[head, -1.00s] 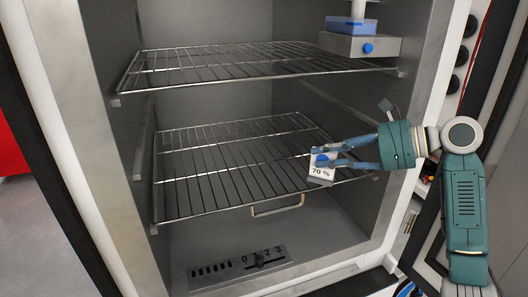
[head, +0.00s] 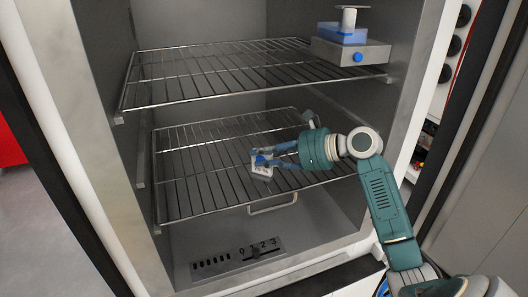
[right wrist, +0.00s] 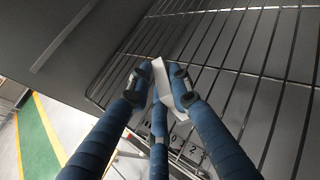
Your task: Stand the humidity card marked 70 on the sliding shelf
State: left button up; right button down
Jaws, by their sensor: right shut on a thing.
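The white humidity card marked 70 % (head: 261,172) is held in my right gripper (head: 262,160) over the front middle of the lower wire shelf. This shelf (head: 205,210) has a pull handle at its front edge and seems to be the sliding one. In the right wrist view, my blue fingers (right wrist: 163,85) are closed around the white card (right wrist: 161,73), with the shelf wires (right wrist: 262,62) beyond. I cannot tell whether the card's lower edge touches the wires. My left gripper is not in view.
An upper wire shelf (head: 185,95) carries a grey device with a blue block (head: 350,52) at its right. Chamber walls bound both sides. A panel with a numbered slider (head: 238,257) lies below.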

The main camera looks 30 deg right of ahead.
jog(key=c, duration=1.6)
grip_release()
jog(key=shift+f, duration=0.15)
jog(key=shift+s+d, duration=0.1)
jog(key=shift+s+d+r, duration=0.2)
jog(key=shift+s, duration=0.05)
jog(key=shift+b+v, duration=1.75)
jog(key=shift+v, duration=3.85)
jog(key=shift+a+r, duration=0.1)
